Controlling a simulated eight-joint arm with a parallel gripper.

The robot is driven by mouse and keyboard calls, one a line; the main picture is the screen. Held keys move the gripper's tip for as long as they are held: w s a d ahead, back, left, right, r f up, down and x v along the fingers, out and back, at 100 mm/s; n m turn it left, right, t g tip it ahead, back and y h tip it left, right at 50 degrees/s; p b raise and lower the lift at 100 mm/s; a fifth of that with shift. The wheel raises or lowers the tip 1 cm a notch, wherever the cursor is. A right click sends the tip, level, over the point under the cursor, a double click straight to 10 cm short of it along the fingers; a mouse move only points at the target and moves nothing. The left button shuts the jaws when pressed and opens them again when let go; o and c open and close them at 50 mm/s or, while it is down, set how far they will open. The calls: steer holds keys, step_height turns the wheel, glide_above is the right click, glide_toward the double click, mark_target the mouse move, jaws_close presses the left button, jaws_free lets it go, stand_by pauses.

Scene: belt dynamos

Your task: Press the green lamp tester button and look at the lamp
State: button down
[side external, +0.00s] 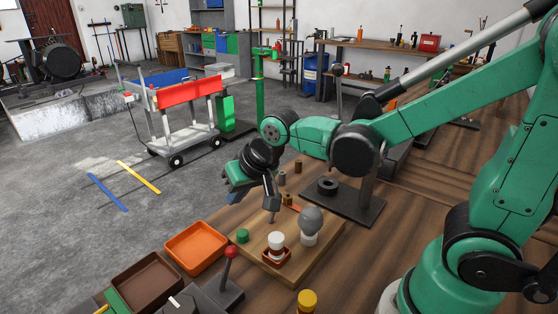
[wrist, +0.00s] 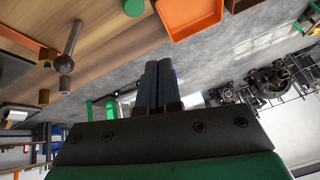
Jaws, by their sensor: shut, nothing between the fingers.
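The green button (side external: 242,236) is a short round cap on the left part of a wooden board (side external: 300,272). It also shows at the top edge of the wrist view (wrist: 134,7). The lamp (side external: 311,220) is a grey round bulb on a white socket at the board's right side, and it looks unlit.
A white-topped part (side external: 276,241) sits in a small red holder between button and lamp. An orange tray (side external: 196,248), a brown tray (side external: 147,282) and a red-knobbed lever (side external: 230,253) are close by. Small brown cylinders (side external: 282,178) stand behind the board.

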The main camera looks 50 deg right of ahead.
steer(key=r+n+g, duration=0.1)
steer(key=n, duration=0.4)
step_height(320, 180, up, 5)
steer(key=n+g, duration=0.4)
steer(key=n, duration=0.8)
glide_above(243, 233)
steer(key=n, duration=0.2)
steer(key=s+r+n, duration=0.1)
steer(key=n, duration=0.1)
steer(key=shift+s+a+r+h, duration=0.1)
steer(key=shift+r+h, duration=0.1)
steer(key=shift+h, duration=0.2)
steer(key=shift+f, duration=0.1)
steer(key=f, duration=0.9)
steer(key=w+f, duration=0.1)
steer(key=f, duration=0.4)
